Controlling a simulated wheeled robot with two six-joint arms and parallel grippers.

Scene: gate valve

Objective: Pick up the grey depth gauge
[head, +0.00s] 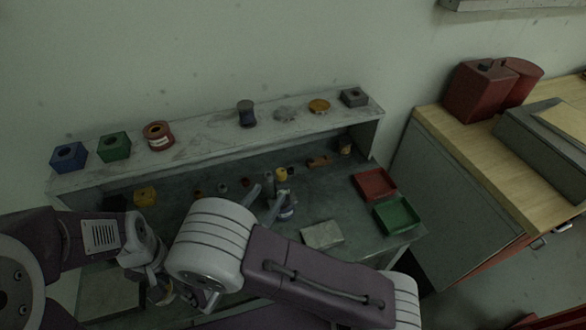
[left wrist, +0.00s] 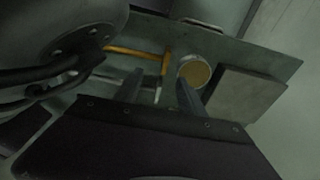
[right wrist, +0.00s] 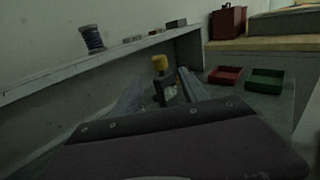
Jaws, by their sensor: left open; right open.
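I cannot single out the grey depth gauge with certainty. In the left wrist view a thin pale grey bar (left wrist: 157,92) lies on the bench beyond my left gripper (left wrist: 160,98), which is open with nothing clearly between its fingers. In the head view my left gripper is mostly hidden by my arms at the lower left. My right gripper (head: 265,204) is open over the middle of the bench. A yellow-topped upright part (head: 281,175) stands near its fingers; in the right wrist view this part (right wrist: 160,72) appears between the open fingers (right wrist: 162,95), with no visible grip.
The shelf (head: 210,137) carries blue, green and grey blocks (head: 353,97), a red ring (head: 157,135) and a dark spool (head: 246,113). A red tray (head: 374,184) and green tray (head: 397,215) sit at the bench's right. A grey slab (head: 322,235) lies in front. An orange-handled tool (left wrist: 140,51) is near the left gripper.

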